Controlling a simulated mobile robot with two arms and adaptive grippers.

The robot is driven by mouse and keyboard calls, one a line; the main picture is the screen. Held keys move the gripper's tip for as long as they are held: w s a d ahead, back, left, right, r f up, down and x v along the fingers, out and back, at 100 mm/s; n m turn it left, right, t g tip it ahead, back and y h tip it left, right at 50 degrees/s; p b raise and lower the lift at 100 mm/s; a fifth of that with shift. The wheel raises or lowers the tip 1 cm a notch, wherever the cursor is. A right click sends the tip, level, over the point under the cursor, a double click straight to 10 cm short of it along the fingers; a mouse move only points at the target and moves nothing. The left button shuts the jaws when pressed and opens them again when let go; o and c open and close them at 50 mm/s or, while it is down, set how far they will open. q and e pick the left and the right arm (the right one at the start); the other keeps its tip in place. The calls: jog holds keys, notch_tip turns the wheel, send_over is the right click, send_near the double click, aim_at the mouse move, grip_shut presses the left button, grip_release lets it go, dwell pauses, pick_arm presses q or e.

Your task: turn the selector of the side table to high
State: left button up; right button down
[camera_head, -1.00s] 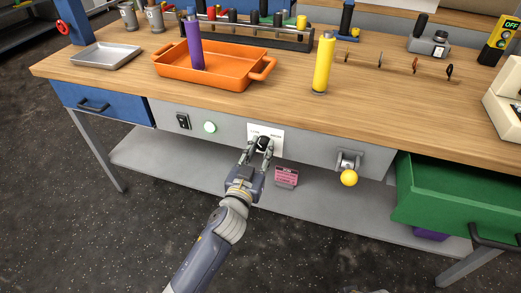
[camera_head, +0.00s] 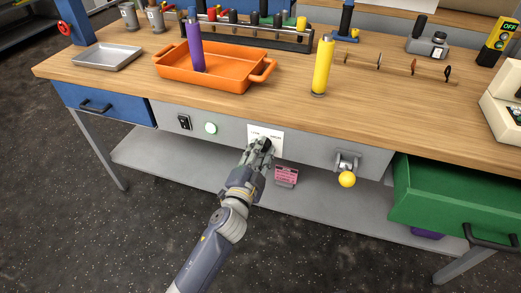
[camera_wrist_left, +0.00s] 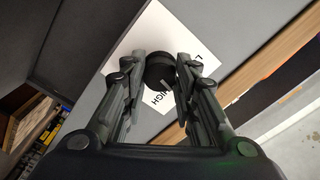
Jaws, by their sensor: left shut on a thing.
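The selector is a black round knob on a white label plate (camera_head: 276,142) on the grey front panel of the side table (camera_head: 230,133). In the left wrist view the knob (camera_wrist_left: 160,68) sits between the two fingers, in front of the plate, where "HIGH" and part of an "L" word are readable. My left gripper (camera_head: 261,147) is shut on the knob, and it is rolled at an angle to the panel. In the head view the fingers largely hide the knob. My right gripper is not in view.
A yellow-ended lever (camera_head: 347,179) and an open green drawer (camera_head: 445,200) are to the right.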

pick_arm(q)
jog(key=shift+m+p, duration=0.35)
jog(key=shift+m, duration=3.35)
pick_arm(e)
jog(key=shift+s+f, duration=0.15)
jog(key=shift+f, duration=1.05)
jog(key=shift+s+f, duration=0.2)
pick_arm(q)
jog(key=o, duration=1.1)
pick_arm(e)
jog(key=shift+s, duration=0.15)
pick_arm(q)
jog(key=v, duration=1.2)
